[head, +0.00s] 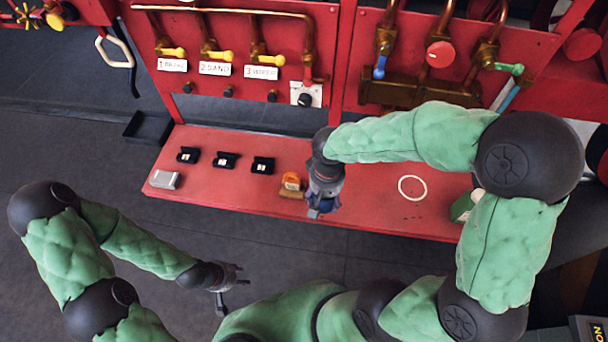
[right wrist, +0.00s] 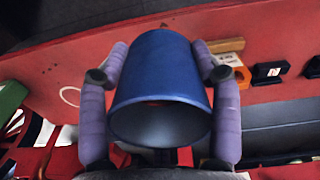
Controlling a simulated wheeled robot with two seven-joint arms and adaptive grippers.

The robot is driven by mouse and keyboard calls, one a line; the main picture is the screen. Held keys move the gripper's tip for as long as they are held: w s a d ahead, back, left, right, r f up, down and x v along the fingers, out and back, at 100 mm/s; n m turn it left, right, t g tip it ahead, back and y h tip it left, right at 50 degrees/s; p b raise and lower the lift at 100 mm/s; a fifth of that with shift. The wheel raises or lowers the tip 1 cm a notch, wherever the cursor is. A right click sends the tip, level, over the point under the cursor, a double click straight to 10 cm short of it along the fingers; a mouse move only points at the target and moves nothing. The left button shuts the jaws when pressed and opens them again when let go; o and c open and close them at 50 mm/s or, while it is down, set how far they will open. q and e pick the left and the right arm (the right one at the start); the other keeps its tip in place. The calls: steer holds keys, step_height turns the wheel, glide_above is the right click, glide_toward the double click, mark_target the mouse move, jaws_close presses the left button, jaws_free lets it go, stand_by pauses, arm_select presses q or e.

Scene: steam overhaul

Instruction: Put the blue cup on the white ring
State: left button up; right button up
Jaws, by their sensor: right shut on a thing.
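The blue cup (right wrist: 160,80) fills the middle of the right wrist view, between the two purple fingers of my right gripper (right wrist: 160,95), which is shut on it. In the head view my right gripper (head: 321,205) is over the red shelf, and only a little of the blue cup (head: 314,213) shows below it. The white ring (head: 412,188) is flat on the red shelf, to the right of the cup and apart from it. The ring (right wrist: 70,96) also shows partly at the left of the right wrist view. My left gripper (head: 228,285) is low over the floor, away from the shelf; its fingers are small and unclear.
Several small black holders and a grey box (head: 165,180) are further left. A green box (head: 463,207) stands right of the ring. Pipes and valves line the back panel.

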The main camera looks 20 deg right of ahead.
steer(key=shift+d, duration=0.15)
steer(key=w+d+f+b, duration=0.1)
steer(key=w+d+f, duration=0.3)
steer(key=w+d+f+b, duration=0.1)
steer(key=w+d+f, duration=0.4)
steer(key=shift+w+f, duration=0.1)
steer(key=shift+w, duration=0.2)
steer(key=shift+w+d+f+b, duration=0.1)
steer(key=shift+f+b, duration=0.2)
steer(key=shift+f, duration=0.6)
steer(key=shift+w+d+f+b, duration=0.1)
steer(key=shift+f+b, duration=0.2)
steer(key=shift+f, duration=0.6)
steer(key=shift+a+f, duration=0.1)
steer(key=shift+f, duration=0.1)
steer(key=o, duration=1.3)
steer(key=shift+o, duration=0.2)
steer(key=shift+r, duration=0.1)
